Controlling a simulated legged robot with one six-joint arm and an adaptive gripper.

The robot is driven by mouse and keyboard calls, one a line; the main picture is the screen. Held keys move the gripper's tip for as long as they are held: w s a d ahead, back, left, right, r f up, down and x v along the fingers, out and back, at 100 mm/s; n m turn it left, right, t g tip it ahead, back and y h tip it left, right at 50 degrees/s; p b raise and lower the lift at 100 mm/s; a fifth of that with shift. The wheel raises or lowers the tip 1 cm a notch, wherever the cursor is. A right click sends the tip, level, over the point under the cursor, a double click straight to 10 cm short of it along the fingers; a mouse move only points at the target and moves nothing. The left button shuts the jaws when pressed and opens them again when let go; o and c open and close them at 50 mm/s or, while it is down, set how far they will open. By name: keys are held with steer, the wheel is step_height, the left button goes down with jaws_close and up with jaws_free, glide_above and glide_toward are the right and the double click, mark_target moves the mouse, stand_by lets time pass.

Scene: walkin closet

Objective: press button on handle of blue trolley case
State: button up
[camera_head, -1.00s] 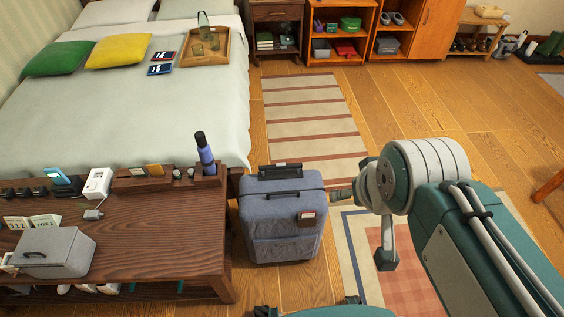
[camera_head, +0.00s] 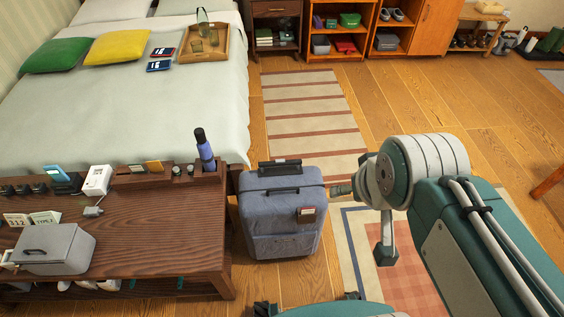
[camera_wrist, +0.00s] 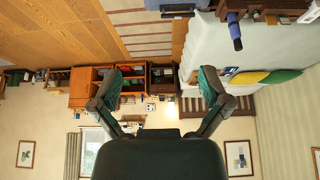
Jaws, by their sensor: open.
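The blue-grey trolley case (camera_head: 282,225) stands upright on the floor in the head view, beside the right end of the dark bench. Its dark handle (camera_head: 279,167) is at the top rear, low and close to the case. The button on it is too small to make out. The wrist view is upside down and shows part of the handle (camera_wrist: 177,9) at its top edge. My gripper (camera_wrist: 158,86) is open and empty there, its two fingers wide apart. The handle lies beyond the fingers and does not touch them.
The bed (camera_head: 120,115) is behind the bench. A striped rug (camera_head: 312,115) and clear floor lie behind the case.

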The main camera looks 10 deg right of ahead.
jaws_close()
stand_by(1.1)
